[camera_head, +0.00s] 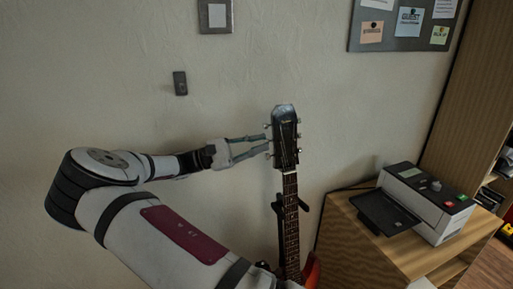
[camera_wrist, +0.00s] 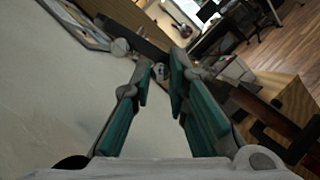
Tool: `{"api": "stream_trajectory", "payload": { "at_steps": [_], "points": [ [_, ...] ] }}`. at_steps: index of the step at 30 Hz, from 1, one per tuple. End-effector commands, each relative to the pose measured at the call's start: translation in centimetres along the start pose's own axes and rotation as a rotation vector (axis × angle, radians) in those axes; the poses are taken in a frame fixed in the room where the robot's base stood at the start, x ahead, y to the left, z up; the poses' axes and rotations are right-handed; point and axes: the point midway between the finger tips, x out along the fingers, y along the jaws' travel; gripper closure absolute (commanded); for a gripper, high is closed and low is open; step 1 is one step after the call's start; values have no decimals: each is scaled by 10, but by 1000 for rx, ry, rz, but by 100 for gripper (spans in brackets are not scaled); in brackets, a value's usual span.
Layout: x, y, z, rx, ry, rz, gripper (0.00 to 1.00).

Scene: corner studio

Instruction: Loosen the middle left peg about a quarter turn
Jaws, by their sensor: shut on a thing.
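The guitar's dark headstock (camera_head: 285,135) stands upright against the wall in the head view, with pegs along both sides. My gripper (camera_head: 267,144) reaches in from the left, its fingertips at the left row of pegs around the middle one. In the wrist view the two green-padded fingers of my gripper (camera_wrist: 164,72) close around a small metal peg, the middle left peg (camera_wrist: 160,73), in front of the dark headstock (camera_wrist: 136,36). The fingertips mostly hide this peg in the head view, and its exact angle cannot be told.
The guitar neck (camera_head: 291,215) runs down to a black stand (camera_head: 278,210). A printer (camera_head: 428,200) sits on a wooden cabinet (camera_head: 345,235) at right. A board with notes (camera_head: 405,45) and a small switch (camera_head: 180,83) are on the wall. Bare wall lies left of the headstock.

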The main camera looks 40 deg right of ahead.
Motion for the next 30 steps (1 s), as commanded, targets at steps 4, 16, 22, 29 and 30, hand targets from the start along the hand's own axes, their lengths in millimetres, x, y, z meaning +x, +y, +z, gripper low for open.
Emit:
{"api": "stream_trajectory", "payload": {
  "at_steps": [4, 16, 22, 29, 30],
  "points": [
    [-1, 0, -2, 65, 4, -29, 100],
    [0, 0, -1, 132, 2, -58, 100],
    [0, 0, -1, 133, 3, -58, 100],
    [0, 0, -1, 132, 2, -57, 64],
    [0, 0, -1, 132, 2, -57, 64]
  ]
}}
